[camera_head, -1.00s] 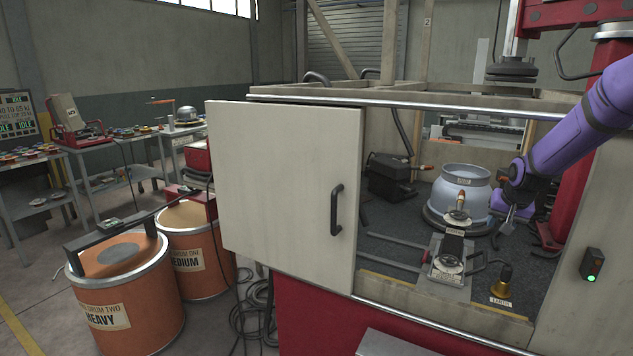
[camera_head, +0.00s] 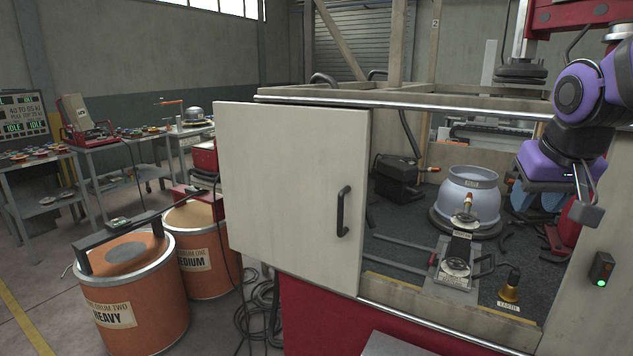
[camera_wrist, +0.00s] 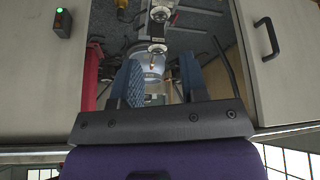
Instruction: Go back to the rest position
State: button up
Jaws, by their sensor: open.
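My gripper (camera_head: 537,196) is at the right of the head view, in front of the open part of the cell, with the purple arm folded behind it. Its blue fingers are apart and nothing shows between them. In the wrist view the gripper (camera_wrist: 160,78) also has its fingers spread.
A pale sliding door (camera_head: 290,190) with a black handle covers the cell's left side. A front post with a green-lit box (camera_head: 602,268) stands at the right. A top rail (camera_head: 430,105) crosses above the opening. A brass bell-shaped piece (camera_head: 510,291) is near the front sill.

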jog(key=s+a+n+y, duration=0.1)
jog(key=s+a, duration=0.2)
jog(key=s, duration=1.1)
jog(key=shift+s+a+f+n, duration=0.2)
jog(key=shift+s+f+n, duration=0.05)
jog(key=shift+f+n, duration=0.05)
jog(key=shift+c, duration=0.2)
